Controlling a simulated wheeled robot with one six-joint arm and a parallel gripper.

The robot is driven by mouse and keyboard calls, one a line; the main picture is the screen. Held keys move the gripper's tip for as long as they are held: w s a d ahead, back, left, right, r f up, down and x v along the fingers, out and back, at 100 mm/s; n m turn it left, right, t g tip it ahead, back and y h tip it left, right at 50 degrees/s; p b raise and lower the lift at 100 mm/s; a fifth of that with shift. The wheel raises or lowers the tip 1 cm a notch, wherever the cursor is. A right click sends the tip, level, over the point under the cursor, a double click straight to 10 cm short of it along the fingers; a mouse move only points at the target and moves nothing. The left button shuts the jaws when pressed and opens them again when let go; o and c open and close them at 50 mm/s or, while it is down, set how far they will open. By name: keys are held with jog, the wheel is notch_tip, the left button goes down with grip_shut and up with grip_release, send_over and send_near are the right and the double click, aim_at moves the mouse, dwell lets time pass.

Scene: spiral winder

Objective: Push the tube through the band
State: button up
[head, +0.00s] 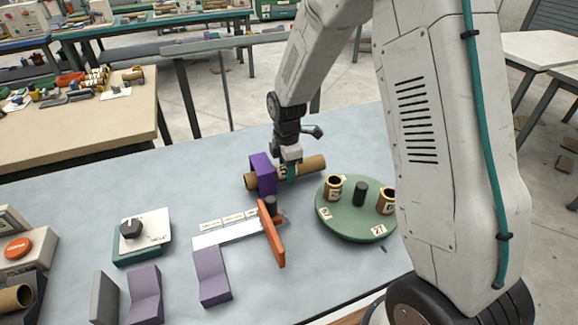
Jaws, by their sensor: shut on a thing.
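The brown cardboard tube (312,165) lies roughly level above the blue-grey table. My gripper (289,172) is shut on it from above, right of the purple band (262,172). The purple band stands as an upright arch. The tube shows on both sides of it, with one end (250,181) out on the left and the longer part on the right, so it appears to pass through the band. The inside of the band and the gripper's fingertips are partly hidden.
A green round turntable (345,222) with small brown cups stands right of the band. An orange upright plate (271,238) and a white labelled strip (225,234) are in front. A dial box (142,236) and purple-grey blocks (212,276) stand at the left. The table's back left is clear.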

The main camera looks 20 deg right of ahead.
jog(key=shift+f, duration=0.2)
jog(key=o, duration=1.1)
notch_tip(320, 180, up, 8)
jog(key=shift+f, duration=0.1)
dwell(0.3)
